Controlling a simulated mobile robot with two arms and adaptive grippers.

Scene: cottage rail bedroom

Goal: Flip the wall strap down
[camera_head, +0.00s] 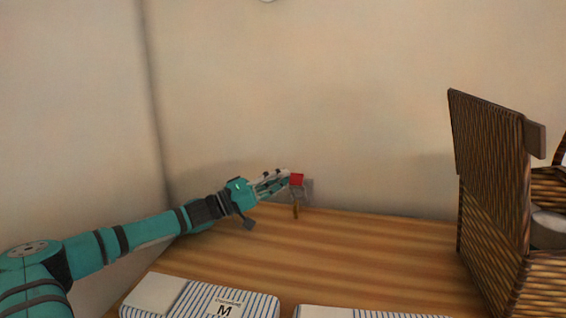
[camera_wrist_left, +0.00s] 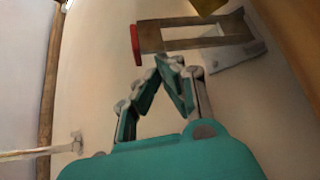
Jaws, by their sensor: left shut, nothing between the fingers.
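The wall strap (camera_head: 297,180) is a small fitting with a red end, in front of a grey plate (camera_head: 308,190) low on the back wall. In the left wrist view the strap (camera_wrist_left: 180,39) is a brownish-grey frame with a red tip at its left end and a pale plate (camera_wrist_left: 236,52) at its right. It sticks out from the wall. My left gripper (camera_head: 287,174) is shut and empty, its fingertips (camera_wrist_left: 171,62) right beside the strap. I cannot tell whether they touch it. My right gripper is not in view.
A small golden piece (camera_head: 296,210) hangs below the strap, above the wooden surface (camera_head: 350,250). A dark wicker basket (camera_head: 490,190) with a raised lid stands at the right. Striped packs (camera_head: 255,304) lie at the front. The middle of the wood is clear.

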